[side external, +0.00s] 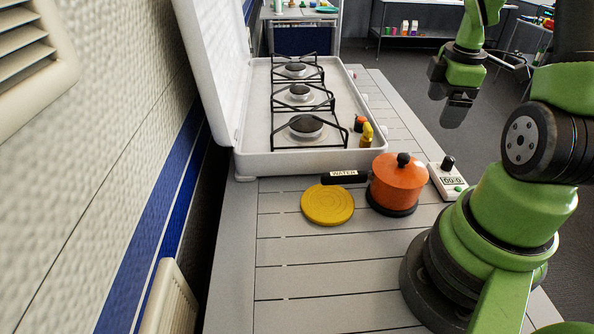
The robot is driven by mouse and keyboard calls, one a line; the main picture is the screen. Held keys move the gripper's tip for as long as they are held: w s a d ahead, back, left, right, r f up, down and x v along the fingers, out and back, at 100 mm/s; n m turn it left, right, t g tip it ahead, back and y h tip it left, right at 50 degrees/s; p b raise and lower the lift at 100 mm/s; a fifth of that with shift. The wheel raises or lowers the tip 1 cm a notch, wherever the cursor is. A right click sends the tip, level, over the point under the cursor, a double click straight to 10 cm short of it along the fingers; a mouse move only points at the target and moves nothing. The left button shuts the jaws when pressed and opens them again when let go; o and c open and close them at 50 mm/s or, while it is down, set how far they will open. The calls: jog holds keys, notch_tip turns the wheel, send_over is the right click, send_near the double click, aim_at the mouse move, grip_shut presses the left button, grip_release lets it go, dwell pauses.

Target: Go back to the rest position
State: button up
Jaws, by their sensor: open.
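My gripper (457,104) hangs at the upper right, raised beyond the right edge of the table. It points downward, and the grey floor shows behind it. Its fingers are open, and I see nothing between them. It is apart from everything on the table. My green arm rises from its base at the lower right of the table.
An orange pot (398,182) with a black-knobbed lid stands beside a yellow round trivet (328,205). Its black handle is labelled WATER. A white camping stove (250,120) with burners and raised lid stands behind. A small device (447,181) sits right of the pot. The front slats are clear.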

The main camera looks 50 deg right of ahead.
jog(key=w+a+r+m+t, duration=0.2)
jog(key=a+r+m, duration=0.1)
jog(key=a+r, duration=0.35)
jog(key=w+a+r+m+t, duration=0.25)
jog(key=a+r, duration=0.25)
jog(key=a, duration=0.3)
jog(key=s+a+r+m+t+y, duration=0.1)
jog(key=s+a+r+m, duration=0.1)
jog(key=a, duration=0.3)
jog(key=s+a+r+m+t+y, duration=0.1)
jog(key=s+a+r+m, duration=0.1)
jog(key=a, duration=0.3)
jog(key=shift+s+a+m+y, duration=0.3)
jog(key=shift+s+m+y, duration=0.1)
jog(key=shift+s+m, duration=0.35)
